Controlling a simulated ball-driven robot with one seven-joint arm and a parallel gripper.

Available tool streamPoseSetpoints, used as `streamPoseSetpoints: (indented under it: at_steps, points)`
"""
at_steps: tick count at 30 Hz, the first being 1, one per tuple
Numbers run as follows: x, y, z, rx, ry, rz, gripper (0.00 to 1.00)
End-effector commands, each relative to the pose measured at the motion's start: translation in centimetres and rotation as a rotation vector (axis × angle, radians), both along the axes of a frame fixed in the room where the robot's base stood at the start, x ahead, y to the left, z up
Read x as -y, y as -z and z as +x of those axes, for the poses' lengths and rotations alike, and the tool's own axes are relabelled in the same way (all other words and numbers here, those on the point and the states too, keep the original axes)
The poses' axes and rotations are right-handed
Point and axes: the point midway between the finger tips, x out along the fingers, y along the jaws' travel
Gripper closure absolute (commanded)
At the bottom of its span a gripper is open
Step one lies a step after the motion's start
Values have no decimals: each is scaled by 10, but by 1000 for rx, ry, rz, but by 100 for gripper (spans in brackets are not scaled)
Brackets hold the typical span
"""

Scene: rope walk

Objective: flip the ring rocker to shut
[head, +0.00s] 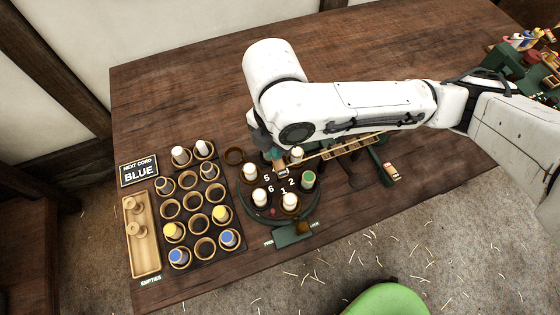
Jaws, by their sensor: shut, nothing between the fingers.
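A round dark green ring (247,203) carries several bobbins around numbers on its middle. A green block (292,235) sits at its front edge, with a small brown piece (303,228) at its right end that looks like the rocker. Small labels flank the block, too small to read surely, and I cannot tell which way the rocker is tipped. My gripper (279,168) is shut and empty over the back part of the ring, behind and apart from the rocker. My own arm hides part of the ring's back.
A rack (194,264) with several bobbins and empty cups stands left of the ring. A wooden tray (143,264) and a sign reading "NEXT CORD BLUE" (139,171) lie farther left. A wooden ladder-like piece (350,149) lies behind right. A green seat (386,300) is in front.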

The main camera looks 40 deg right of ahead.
Motion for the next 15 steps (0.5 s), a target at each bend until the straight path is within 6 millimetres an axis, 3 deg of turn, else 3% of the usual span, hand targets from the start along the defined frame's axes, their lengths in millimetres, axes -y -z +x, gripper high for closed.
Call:
streamPoseSetpoints:
  at_steps: [15]
  points:
    - [0, 11, 0, -1, 0, 1, 100]
